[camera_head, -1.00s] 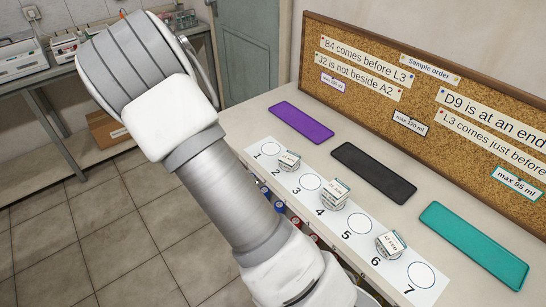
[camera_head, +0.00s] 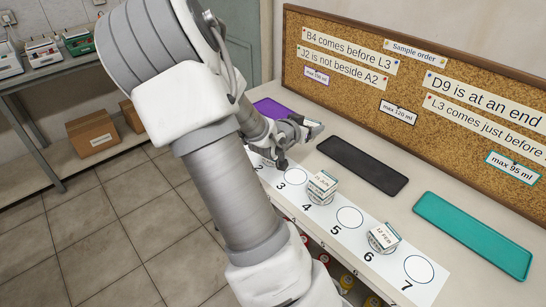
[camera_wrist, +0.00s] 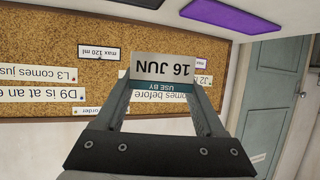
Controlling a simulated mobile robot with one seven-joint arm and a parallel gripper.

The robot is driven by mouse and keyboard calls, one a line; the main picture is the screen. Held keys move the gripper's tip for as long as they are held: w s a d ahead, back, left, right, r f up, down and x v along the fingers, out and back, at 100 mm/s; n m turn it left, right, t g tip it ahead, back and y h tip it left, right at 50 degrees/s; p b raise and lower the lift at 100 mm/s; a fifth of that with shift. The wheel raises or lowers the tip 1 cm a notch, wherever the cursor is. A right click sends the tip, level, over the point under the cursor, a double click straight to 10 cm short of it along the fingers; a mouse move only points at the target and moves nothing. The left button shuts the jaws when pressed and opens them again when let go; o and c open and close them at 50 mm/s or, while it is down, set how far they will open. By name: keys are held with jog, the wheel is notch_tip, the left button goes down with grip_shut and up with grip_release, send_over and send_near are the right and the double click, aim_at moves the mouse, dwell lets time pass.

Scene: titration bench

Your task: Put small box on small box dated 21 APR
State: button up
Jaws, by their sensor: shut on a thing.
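My gripper (camera_head: 303,128) is shut on a small pale thing, likely a small box, above the bench near the purple mat. In the wrist view, the small box (camera_wrist: 163,67) shows a white face reading 16 JUN, USE BY upside down, between the fingers. Two small dated pieces stand on the numbered strip in the head view. One (camera_head: 322,185) is near spot 4, with a date too small to read surely. The other (camera_head: 384,236) is near spot 6 and seems to read 12 FEB. Spot 2 is partly hidden by my arm. I cannot make out 21 APR.
The white numbered strip (camera_head: 333,238) runs along the bench front. Behind it lie a purple mat (camera_head: 284,112), a black mat (camera_head: 362,165) and a teal mat (camera_head: 470,235). A cork board (camera_head: 350,85) stands at the back. Cardboard boxes (camera_head: 92,138) sit on a low shelf at left.

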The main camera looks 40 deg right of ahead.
jog(key=shift+d+f, duration=0.15)
jog(key=w+a+f, duration=0.1)
jog(key=w+f, duration=0.1)
jog(key=w, duration=0.1)
jog(key=w+a+f, duration=0.2)
jog(key=w, duration=0.1)
jog(key=w+a+f, duration=0.1)
jog(key=w+f, duration=0.1)
jog(key=w, duration=0.2)
jog(key=shift+a+f, duration=0.25)
jog(key=shift+f, duration=0.2)
jog(key=shift+f+b, duration=0.6)
jog(key=shift+f, duration=1.3)
jog(key=shift+f, duration=0.2)
jog(key=o, duration=1.3)
jog(key=shift+o, duration=0.2)
